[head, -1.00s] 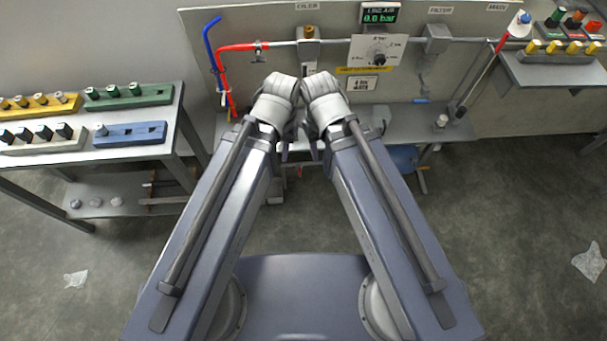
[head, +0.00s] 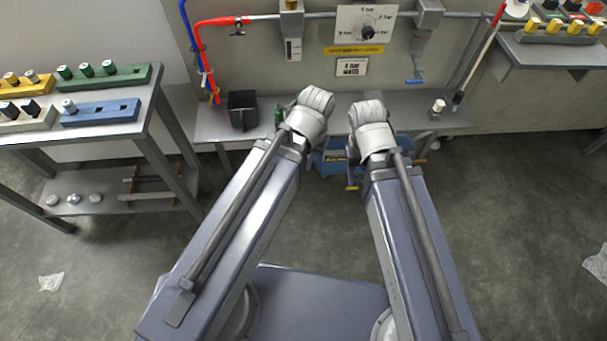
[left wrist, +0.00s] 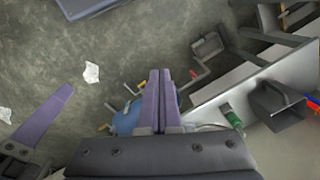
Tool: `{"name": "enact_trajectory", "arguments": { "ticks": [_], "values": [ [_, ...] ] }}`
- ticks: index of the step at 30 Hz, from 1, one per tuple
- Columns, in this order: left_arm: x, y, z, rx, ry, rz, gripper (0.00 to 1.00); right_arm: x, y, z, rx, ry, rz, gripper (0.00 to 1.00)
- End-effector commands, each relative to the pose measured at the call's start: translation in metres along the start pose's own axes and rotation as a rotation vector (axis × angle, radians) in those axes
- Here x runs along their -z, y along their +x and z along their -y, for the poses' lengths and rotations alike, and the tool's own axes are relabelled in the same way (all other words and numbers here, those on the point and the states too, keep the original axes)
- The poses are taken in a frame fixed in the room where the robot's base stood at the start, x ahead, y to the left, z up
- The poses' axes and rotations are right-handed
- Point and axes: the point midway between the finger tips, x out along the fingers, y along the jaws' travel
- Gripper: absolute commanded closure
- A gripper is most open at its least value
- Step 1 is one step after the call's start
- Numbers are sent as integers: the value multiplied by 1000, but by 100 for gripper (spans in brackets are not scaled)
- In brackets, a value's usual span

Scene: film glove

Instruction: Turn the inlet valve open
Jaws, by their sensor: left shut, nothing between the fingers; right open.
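The valve (head: 238,30) with a small dark handle sits on the red pipe (head: 212,22) at the upper left of the panel in the head view. I cannot tell its exact handle angle. My left gripper (head: 308,112) is low and right of the valve, well apart from it, near the bench front. In the left wrist view its fingers (left wrist: 160,75) are shut together with nothing between them. My right gripper (head: 371,118) is open to the right of it; its fingers are mostly hidden by the wrist. Neither gripper touches the valve.
A dark bin (head: 243,104) stands on the bench (head: 208,126) below the red pipe. A dial panel (head: 366,24) is upper middle. A rack table (head: 150,125) stands at left. Floor between is clear.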

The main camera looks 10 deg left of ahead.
Motion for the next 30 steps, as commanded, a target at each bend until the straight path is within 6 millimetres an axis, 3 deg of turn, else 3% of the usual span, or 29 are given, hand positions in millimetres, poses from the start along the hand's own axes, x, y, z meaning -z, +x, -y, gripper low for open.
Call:
{"name": "enact_trajectory", "arguments": {
  "ticks": [1,3,20,26,30],
  "values": [
    [2,32,2,-3,-12,-3,100,2,32,3,0,0,0,50],
    [5,57,5,-7,-26,-8,100,4,56,5,0,0,-1,50],
    [24,242,36,-28,-151,-49,100,14,238,23,-2,0,-4,50],
    [42,307,49,4,-207,-68,100,18,302,29,-2,-1,-5,50],
    [68,348,58,72,-261,-91,100,21,345,33,-3,-1,-5,50]
  ]
}}
